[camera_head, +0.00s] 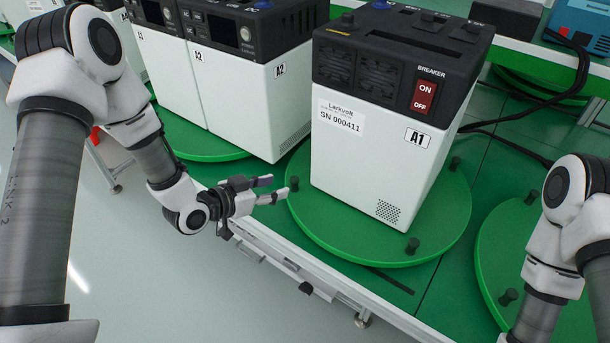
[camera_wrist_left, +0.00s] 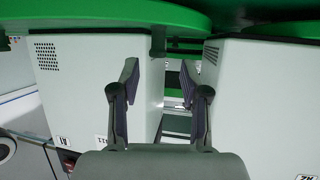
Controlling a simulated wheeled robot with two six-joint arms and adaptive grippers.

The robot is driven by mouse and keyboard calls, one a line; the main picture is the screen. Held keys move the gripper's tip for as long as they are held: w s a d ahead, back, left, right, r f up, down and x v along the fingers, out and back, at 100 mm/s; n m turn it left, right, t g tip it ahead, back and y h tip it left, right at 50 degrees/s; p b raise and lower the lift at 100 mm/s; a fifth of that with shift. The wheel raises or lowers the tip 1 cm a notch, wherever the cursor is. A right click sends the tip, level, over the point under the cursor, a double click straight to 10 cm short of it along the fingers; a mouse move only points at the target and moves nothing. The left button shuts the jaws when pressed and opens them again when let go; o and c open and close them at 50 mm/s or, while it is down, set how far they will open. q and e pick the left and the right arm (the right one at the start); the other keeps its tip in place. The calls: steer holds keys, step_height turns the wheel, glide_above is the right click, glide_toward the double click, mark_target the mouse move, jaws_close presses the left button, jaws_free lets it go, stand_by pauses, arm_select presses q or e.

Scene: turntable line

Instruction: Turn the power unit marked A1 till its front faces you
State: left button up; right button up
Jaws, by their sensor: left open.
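The power unit marked A1 (camera_head: 365,150) stands upright on a round green turntable (camera_head: 450,225). The side towards me carries vents, a serial label and a red breaker switch (camera_head: 425,96). My left gripper (camera_head: 280,186) is open and empty at the turntable's left edge, close to a left peg (camera_head: 294,183). In the upside-down left wrist view, a peg (camera_wrist_left: 158,42) is just beyond the open fingers (camera_wrist_left: 158,85), with unit A1 (camera_wrist_left: 90,90) on the left. My right gripper is out of view.
Units marked A2 (camera_head: 235,100) stand on another turntable (camera_head: 205,148) to the left; one also shows in the wrist view (camera_wrist_left: 260,100). A turntable with pegs (camera_head: 490,270) is at the right, partly behind my right arm. Black cables (camera_head: 510,140) lie behind A1.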

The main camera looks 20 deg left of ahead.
mark_target(294, 179)
arm_select(q)
steer(key=x, duration=0.7)
steer(key=shift+d+p, duration=0.15)
steer(key=shift+p, duration=0.15)
steer(key=shift+r, duration=0.1)
steer(key=shift+c, duration=0.3)
jaws_close()
